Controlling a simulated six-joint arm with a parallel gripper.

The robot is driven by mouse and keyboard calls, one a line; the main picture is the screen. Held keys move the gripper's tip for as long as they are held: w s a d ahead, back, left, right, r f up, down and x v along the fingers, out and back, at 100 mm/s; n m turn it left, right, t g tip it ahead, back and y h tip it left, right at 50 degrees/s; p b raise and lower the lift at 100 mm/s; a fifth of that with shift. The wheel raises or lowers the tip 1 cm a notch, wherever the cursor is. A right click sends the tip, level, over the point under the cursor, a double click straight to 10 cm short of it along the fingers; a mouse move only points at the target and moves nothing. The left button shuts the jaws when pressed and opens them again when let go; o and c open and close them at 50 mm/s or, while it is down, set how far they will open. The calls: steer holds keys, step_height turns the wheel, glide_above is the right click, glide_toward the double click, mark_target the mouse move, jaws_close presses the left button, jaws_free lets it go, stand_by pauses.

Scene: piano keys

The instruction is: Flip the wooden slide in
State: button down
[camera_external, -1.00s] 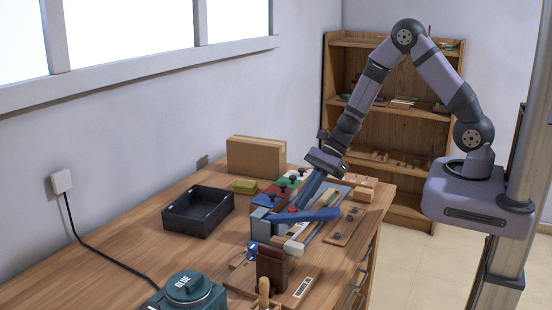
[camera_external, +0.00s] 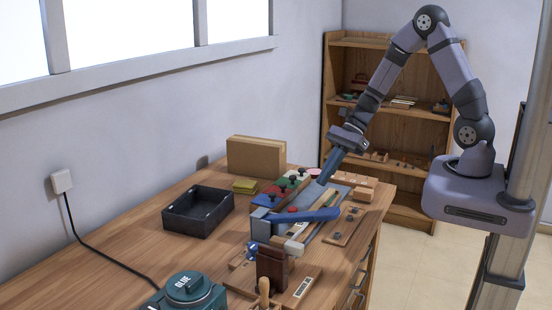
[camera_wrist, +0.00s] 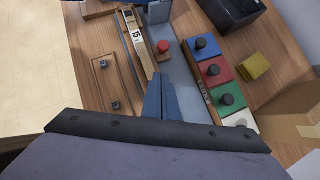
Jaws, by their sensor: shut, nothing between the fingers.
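A long narrow wooden strip (camera_wrist: 142,48) with a "15" label lies beside a grey-blue plate (camera_wrist: 183,78) in the wrist view. It is the likeliest wooden slide, but I cannot be sure. A red button (camera_wrist: 163,47) sits just right of the strip. My gripper (camera_wrist: 163,112) is shut and empty, with its blue fingers over the near part of the plate. In the external view my gripper (camera_external: 324,180) points down at the far end of the fixture. A blue lever (camera_external: 314,215) crosses the fixture nearer the camera. Contact at the fingertips cannot be told.
Blue, red, green and white blocks with black knobs (camera_wrist: 213,71) line the plate's right side. A yellow block (camera_wrist: 255,66) and a black tray (camera_external: 198,212) stand beyond them. A board with two small black knobs (camera_wrist: 108,85) lies left. A cardboard box (camera_external: 256,156) stands behind.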

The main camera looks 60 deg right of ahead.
steer(key=shift+v, duration=2.05)
steer(key=s+d+f+n+g+h, duration=0.2)
steer(key=s+d+f+n+g, duration=0.1)
steer(key=s+n, duration=0.45)
steer(key=s+d+f+n+g+h, duration=0.2)
steer(key=s+n, duration=0.5)
steer(key=n, duration=0.2)
steer(key=a+r+n+h, duration=0.1)
steer(key=n, duration=0.1)
steer(key=a+r+n+t+h, duration=0.1)
steer(key=r+n, duration=0.1)
steer(key=a+r+n+h, duration=0.1)
steer(key=n, duration=0.2)
steer(key=shift+s+r, duration=0.35)
stand_by(0.5)
